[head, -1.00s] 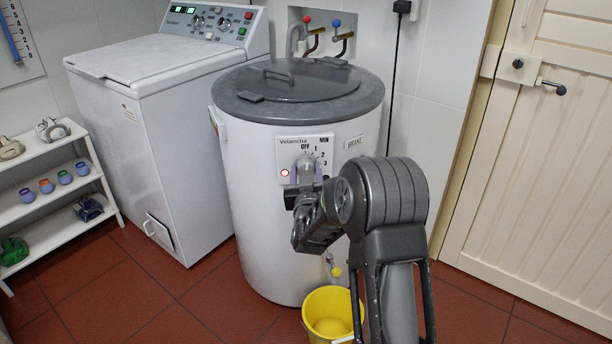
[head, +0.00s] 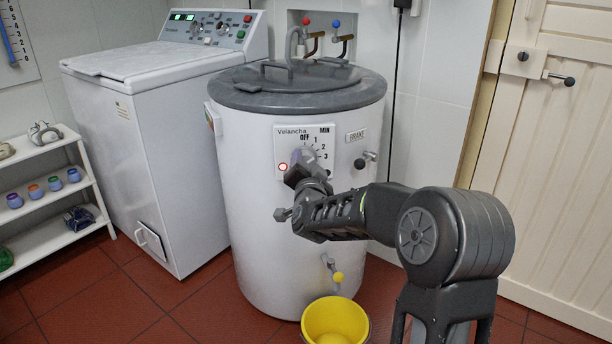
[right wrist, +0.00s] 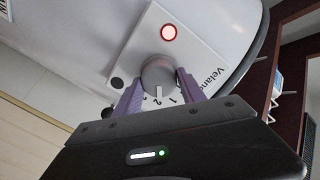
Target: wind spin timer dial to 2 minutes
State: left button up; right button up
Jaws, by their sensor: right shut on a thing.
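The spin timer dial (right wrist: 158,72) is a grey round knob on the white panel of the drum-shaped spinner (head: 250,200). My right gripper (head: 301,160) is at the dial in the head view and partly covers it. In the right wrist view its two purple fingers (right wrist: 158,84) are on either side of the knob, shut on it. A pale mark on the knob's rim faces the printed numbers near 1 and 2; I cannot read its exact setting. A red lamp (right wrist: 169,32) glows beside the dial. My left gripper is not in view.
A brake knob (head: 360,163) sticks out right of the dial. A yellow-handled tap (head: 337,277) is low on the spinner, above a yellow bucket (head: 335,318). A white washing machine (head: 140,120) and a shelf rack (head: 50,195) stand left. A cream door (head: 555,180) is at right.

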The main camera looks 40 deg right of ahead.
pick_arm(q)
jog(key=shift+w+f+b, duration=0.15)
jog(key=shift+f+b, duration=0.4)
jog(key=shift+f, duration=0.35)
pick_arm(e)
jog(key=shift+m, duration=0.6)
